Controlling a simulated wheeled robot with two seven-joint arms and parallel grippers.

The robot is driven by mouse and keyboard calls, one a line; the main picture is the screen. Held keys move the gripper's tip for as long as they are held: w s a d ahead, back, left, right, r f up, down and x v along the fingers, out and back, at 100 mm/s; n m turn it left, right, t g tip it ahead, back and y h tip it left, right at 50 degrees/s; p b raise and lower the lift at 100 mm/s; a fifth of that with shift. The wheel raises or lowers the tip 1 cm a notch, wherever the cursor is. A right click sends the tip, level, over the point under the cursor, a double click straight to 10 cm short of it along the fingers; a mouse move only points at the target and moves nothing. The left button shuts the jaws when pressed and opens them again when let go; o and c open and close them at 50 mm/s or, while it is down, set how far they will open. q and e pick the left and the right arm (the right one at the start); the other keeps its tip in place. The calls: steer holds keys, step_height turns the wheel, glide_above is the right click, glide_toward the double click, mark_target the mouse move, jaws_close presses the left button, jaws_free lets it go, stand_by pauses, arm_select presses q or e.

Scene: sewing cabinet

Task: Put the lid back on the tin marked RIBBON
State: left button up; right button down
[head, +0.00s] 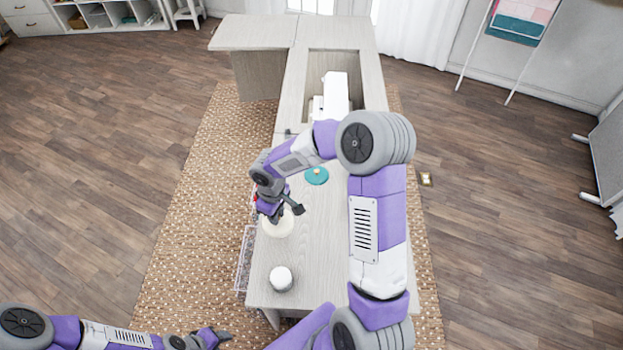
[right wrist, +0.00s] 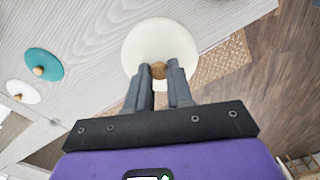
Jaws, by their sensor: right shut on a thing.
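My right gripper (head: 286,210) is shut on the wooden knob of a round cream lid (head: 277,224). In the right wrist view the knob sits between the fingertips (right wrist: 159,72), with the cream lid (right wrist: 157,40) spread out beyond them. The lid is at the left edge of the cabinet top; its height above the top is unclear. A white round tin (head: 281,279) stands near the front of the top. No RIBBON marking is readable in either view. My left gripper (head: 218,337) is low at the bottom left, away from the cabinet; its jaws are too small to judge.
A teal lid (head: 317,176) with a wooden knob lies on the cabinet top (head: 320,245). A smaller white lid (right wrist: 23,92) lies beside it in the right wrist view. A white sewing machine (head: 335,92) stands farther back. My right arm hides part of the top's right side.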

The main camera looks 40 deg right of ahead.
steer(key=a+m, duration=0.1)
steer(key=s+a+m, duration=0.1)
steer(key=a+m, duration=0.1)
steer(key=s+a+r+m, duration=0.1)
steer(key=m, duration=0.1)
steer(key=shift+s+a, duration=0.15)
steer(key=shift+a, duration=0.1)
